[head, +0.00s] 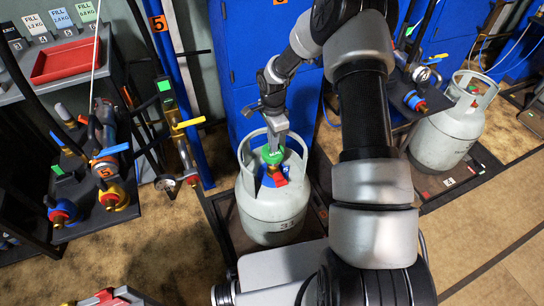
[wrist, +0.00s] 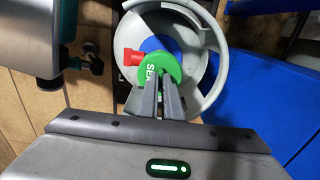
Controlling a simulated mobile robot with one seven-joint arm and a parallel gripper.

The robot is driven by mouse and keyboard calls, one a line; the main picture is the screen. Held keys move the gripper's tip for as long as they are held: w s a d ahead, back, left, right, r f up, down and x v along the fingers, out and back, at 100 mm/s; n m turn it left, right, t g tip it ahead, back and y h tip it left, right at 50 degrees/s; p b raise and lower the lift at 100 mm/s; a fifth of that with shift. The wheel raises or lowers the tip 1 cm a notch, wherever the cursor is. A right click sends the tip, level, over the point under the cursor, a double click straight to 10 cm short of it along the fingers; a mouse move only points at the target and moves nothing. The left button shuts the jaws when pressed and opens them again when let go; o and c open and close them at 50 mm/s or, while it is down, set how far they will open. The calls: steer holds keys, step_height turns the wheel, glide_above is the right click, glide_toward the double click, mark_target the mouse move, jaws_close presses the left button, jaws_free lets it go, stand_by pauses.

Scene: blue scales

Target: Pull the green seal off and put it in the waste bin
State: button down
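The green seal (head: 272,155) sits on the valve at the top of a grey gas cylinder (head: 272,215), inside its collar. In the wrist view the seal (wrist: 157,69) is a round green piece with white lettering, partly covered by my fingers. My gripper (head: 275,145) points down from above, its fingertips at the seal. In the wrist view my gripper (wrist: 160,82) has its two fingers close together over the seal's near edge. Whether they grip it is unclear. I cannot make out a waste bin in either view.
The cylinder's collar (wrist: 216,65) surrounds the valve, and a red fitting (wrist: 131,62) sticks out beside the seal. Blue cabinets (head: 240,60) stand behind. A bench with valves (head: 105,165) and a red tray (head: 65,60) are at left. Another cylinder (head: 450,130) stands at right.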

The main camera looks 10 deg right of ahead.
steer(key=shift+r+p, duration=1.75)
steer(key=shift+r, duration=1.25)
